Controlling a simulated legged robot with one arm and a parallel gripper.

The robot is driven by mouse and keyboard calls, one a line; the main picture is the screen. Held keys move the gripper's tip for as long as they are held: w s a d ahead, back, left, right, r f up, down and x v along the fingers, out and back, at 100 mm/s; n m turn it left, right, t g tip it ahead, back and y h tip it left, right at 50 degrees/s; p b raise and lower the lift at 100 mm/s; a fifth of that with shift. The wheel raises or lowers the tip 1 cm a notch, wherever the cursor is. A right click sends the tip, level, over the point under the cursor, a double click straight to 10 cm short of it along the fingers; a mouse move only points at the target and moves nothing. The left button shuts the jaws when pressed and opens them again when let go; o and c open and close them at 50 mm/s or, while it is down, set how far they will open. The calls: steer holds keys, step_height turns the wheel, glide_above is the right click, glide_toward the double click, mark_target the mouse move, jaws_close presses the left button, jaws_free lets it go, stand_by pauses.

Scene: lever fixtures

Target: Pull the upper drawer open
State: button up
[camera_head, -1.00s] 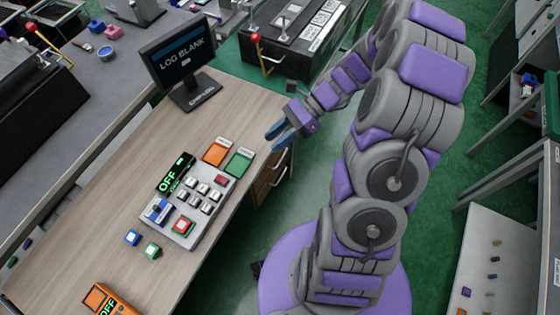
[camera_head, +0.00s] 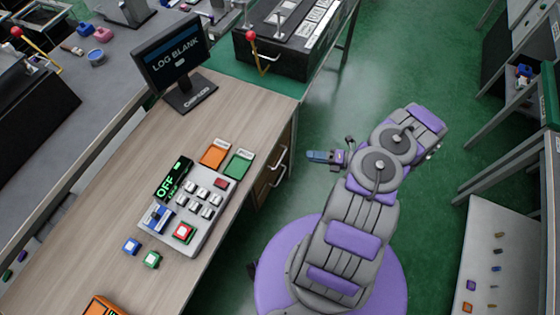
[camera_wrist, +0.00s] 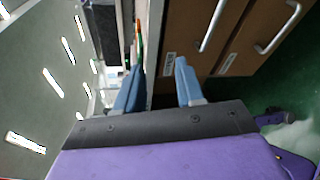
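The desk cabinet has two brown drawer fronts. The upper drawer (camera_wrist: 188,35) is on the left in the sideways wrist view, with a silver bar handle (camera_wrist: 213,25); this handle also shows at the desk's right side in the head view (camera_head: 283,155). The lower drawer (camera_wrist: 258,35) has a similar handle (camera_wrist: 281,30). My gripper (camera_head: 312,156) is to the right of the handles in the head view, apart from them, with its blue fingers pointing at the cabinet. In the wrist view my gripper (camera_wrist: 158,80) has its fingers spread and nothing between them.
The desk (camera_head: 235,105) carries a monitor (camera_head: 175,60), a button panel (camera_head: 195,210) and small coloured cubes. A black box with levers (camera_head: 290,40) stands behind. Green floor (camera_head: 345,85) is clear around my arm. Grey shelving (camera_head: 515,190) stands at the right.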

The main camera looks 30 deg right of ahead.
steer(key=s+d+f+m+t+h, duration=0.2)
steer(key=s+f+m, duration=0.25)
steer(key=f, duration=0.45)
steer(key=b+x, duration=0.3)
steer(key=x, duration=1.4)
steer(key=shift+w+d+m+b, duration=0.2)
steer(key=shift+w+m+b, duration=0.1)
steer(key=shift+m+b, duration=0.05)
steer(key=shift+c, duration=0.3)
jaws_close()
